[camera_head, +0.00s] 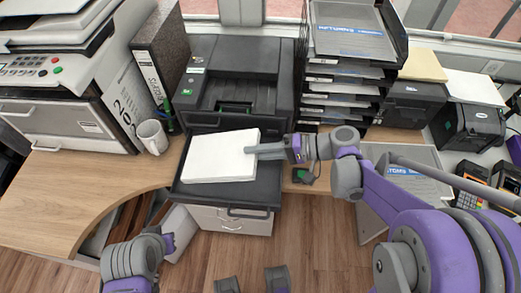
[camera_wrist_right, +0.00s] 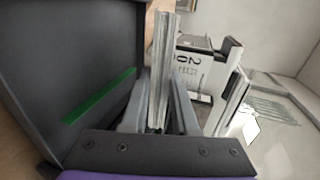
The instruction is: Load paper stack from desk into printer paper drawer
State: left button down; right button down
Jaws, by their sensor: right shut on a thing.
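The white paper stack (camera_head: 218,158) is over the pulled-out black drawer (camera_head: 225,196) of the black printer (camera_head: 232,85), roughly level. I cannot tell whether it touches the drawer floor. My right gripper (camera_head: 258,151) is shut on the stack's right edge. In the right wrist view the stack (camera_wrist_right: 161,65) shows edge-on between the fingers (camera_wrist_right: 158,112), beside a dark wall with a green strip (camera_wrist_right: 98,95). My left gripper (camera_head: 172,243) is low at the left, apart from the drawer; its jaw opening is unclear.
A white mug (camera_head: 152,137) and a binder (camera_head: 160,60) stand left of the printer. A larger copier (camera_head: 60,85) is at far left. A tray tower (camera_head: 345,60) stands close on the right. The wooden desk (camera_head: 70,195) is clear at front left.

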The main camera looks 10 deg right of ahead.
jog(key=shift+w+a+f+b, duration=0.1)
jog(key=shift+a+f+b, duration=0.2)
jog(key=shift+f+b, duration=0.25)
jog(key=shift+w+a+f+b, duration=0.1)
jog(key=shift+a+f+b, duration=0.2)
jog(key=shift+f, duration=0.4)
jog(key=shift+w+a+f+b, duration=0.1)
jog(key=shift+a+f+b, duration=0.15)
jog(key=shift+f+b, duration=0.3)
jog(key=shift+w+a+f+b, duration=0.1)
jog(key=shift+a+f+b, duration=0.1)
jog(key=shift+f+b, duration=0.55)
jog(key=shift+a+f+b, duration=0.2)
jog(key=shift+f+b, duration=0.25)
jog(key=shift+f, duration=0.55)
jog(key=c, duration=0.6)
grip_release()
jog(key=shift+d, duration=0.1)
jog(key=shift+p+v, duration=0.8)
jog(key=shift+v, duration=2.6)
